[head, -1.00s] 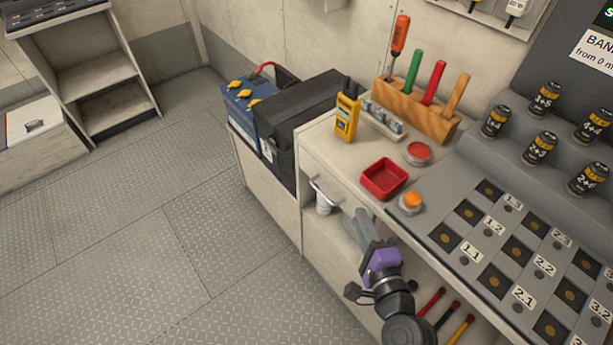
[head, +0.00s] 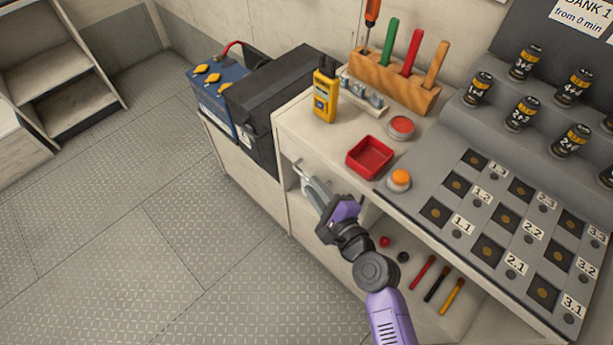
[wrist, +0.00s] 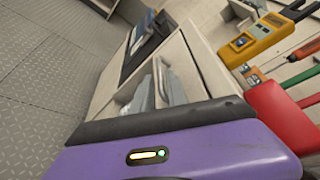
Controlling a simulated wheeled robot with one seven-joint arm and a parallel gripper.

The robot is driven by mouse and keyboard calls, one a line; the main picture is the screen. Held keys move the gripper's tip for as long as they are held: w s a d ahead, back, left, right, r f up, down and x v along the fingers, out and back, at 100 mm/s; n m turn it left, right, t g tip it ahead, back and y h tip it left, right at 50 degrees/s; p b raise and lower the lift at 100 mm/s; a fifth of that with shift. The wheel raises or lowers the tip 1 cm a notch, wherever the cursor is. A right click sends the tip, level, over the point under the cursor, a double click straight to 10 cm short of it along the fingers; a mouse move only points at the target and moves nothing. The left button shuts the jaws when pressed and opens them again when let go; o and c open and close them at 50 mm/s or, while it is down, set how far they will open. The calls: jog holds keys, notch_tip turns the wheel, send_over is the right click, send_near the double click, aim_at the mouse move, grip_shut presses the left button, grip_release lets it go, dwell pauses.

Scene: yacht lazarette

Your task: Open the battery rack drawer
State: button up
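A pale drawer front (head: 287,150) with a metal bar handle (head: 297,168) is at the left end of the workbench, under its top. My gripper (head: 308,188) is right at this handle in the head view, its grey fingers pointing at the drawer front. Whether they touch the bar cannot be told. The drawer appears closed. A blue battery (head: 218,100) and a black battery box (head: 280,100) stand left of the bench.
The worktop holds a red tray (head: 369,157), an orange button (head: 400,178), a yellow meter (head: 325,95) and a wooden tool block (head: 395,82). Several numbered cells (head: 523,113) stand at right. An open shelf (head: 400,275) lies below. The floor (head: 110,230) at left is clear.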

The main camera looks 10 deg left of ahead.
aim_at(307, 177)
jog(key=shift+x, duration=2.2)
grip_shut()
